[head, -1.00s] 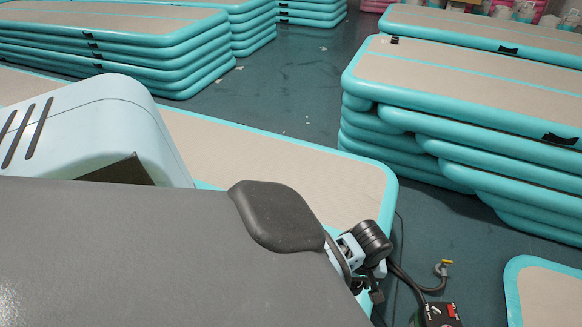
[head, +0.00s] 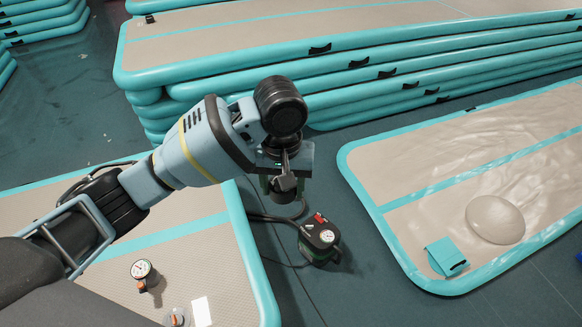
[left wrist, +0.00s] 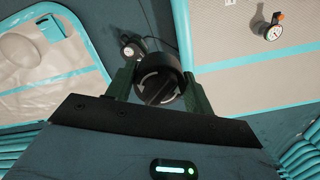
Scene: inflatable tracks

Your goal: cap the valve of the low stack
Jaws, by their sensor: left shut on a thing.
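My left gripper (head: 282,188) hangs beyond the edge of the near mat in the head view, pointing down. In the left wrist view the left gripper (left wrist: 160,88) is shut on a round black cap (left wrist: 158,86) with pale curved arrows, held between its two green fingers. A low mat (head: 185,245) lies at the lower left and another low mat (head: 420,165) at the right. I cannot make out a valve, nor tell which is the low stack. My right gripper is not in view.
A black pump (head: 320,240) with a gauge and hose stands on the floor just below the gripper. A pressure gauge (head: 143,271) rests on the near mat. The right mat has a round bulge (head: 495,220) and a teal flap (head: 447,257). A tall mat stack (head: 345,68) stands behind.

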